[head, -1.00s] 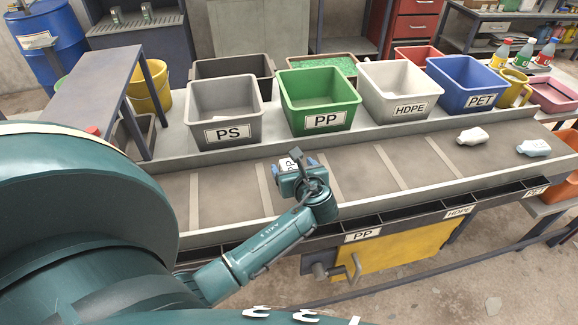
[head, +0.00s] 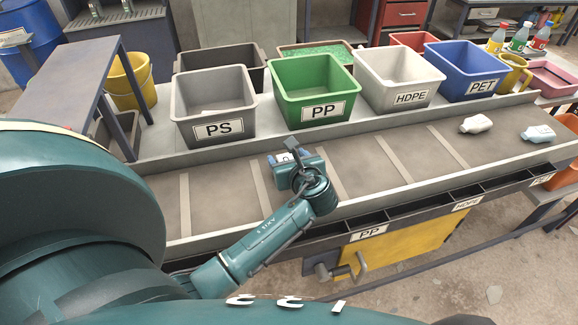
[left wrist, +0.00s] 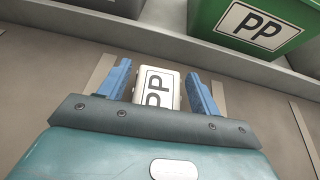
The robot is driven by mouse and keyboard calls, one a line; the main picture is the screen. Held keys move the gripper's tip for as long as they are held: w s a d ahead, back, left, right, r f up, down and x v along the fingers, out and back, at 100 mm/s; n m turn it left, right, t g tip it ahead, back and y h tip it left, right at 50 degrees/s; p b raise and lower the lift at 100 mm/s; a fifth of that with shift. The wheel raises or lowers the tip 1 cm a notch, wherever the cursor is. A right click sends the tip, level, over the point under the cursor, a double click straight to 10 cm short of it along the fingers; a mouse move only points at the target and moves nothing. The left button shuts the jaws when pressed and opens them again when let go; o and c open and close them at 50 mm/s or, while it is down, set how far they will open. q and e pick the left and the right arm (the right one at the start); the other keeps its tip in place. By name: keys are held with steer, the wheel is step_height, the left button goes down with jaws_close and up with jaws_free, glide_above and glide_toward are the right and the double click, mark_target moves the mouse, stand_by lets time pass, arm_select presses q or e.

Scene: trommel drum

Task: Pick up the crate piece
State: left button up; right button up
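The crate piece (left wrist: 157,88) is a small white block with a black-on-white "PP" label. It lies on the belt below the green PP bin and is partly hidden by my gripper in the head view (head: 284,157). My left gripper (left wrist: 162,82) has two blue fingers, one on each side of the piece, with a narrow gap visible on both sides. It is open, and its body hides the piece's near end. In the head view the left gripper (head: 287,157) is over the belt. My right gripper is not in view.
The belt (head: 220,195) is clear around the piece. Two pale bottles lie far right, one cream (head: 475,123), one bluish (head: 538,133). Behind stand the PS (head: 212,105), PP (head: 312,85), HDPE (head: 398,75) and PET (head: 465,68) bins. A grey rail edges the belt.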

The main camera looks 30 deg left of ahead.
arm_select(q)
steer(key=c, duration=0.7)
steer(key=shift+r, duration=0.1)
steer(key=shift+c, duration=0.2)
step_height(320, 180, up, 10)
steer(key=p, duration=0.1)
